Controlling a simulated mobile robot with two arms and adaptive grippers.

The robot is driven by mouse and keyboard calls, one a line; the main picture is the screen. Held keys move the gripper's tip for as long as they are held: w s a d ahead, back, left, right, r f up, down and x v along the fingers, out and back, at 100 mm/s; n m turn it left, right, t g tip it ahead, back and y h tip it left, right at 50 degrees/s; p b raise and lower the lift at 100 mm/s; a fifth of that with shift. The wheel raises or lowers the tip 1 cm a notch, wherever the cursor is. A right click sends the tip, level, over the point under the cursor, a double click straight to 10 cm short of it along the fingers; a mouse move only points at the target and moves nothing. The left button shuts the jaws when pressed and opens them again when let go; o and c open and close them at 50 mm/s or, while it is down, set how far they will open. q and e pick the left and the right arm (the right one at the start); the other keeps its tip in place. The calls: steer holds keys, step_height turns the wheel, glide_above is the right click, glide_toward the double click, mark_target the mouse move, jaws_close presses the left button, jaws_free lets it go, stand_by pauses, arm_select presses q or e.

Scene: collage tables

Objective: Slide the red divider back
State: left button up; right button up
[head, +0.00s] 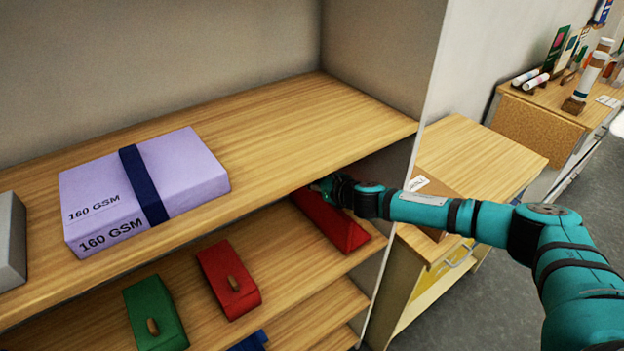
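A long red divider (343,232) lies on the middle shelf at its right end, running back under the upper shelf; its rear part is hidden. A shorter red block (216,265) with a wooden knob sits on the same shelf, further left. My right gripper (325,186) reaches in from the right at the upper shelf's front edge, over the long red divider. Its fingers are small and partly hidden, so I cannot tell whether they are open or touch the divider. My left gripper is not in view.
A lilac 160 GSM pack (185,167) with a dark blue band lies on the upper shelf (300,110). A green block (155,313) and a blue item (250,342) are lower down. A wooden cabinet (470,150) and cardboard box (436,188) stand right, beyond the side panel.

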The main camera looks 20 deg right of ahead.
steer(key=o, duration=0.3)
steer(key=shift+o, duration=0.2)
steer(key=v, duration=1.2)
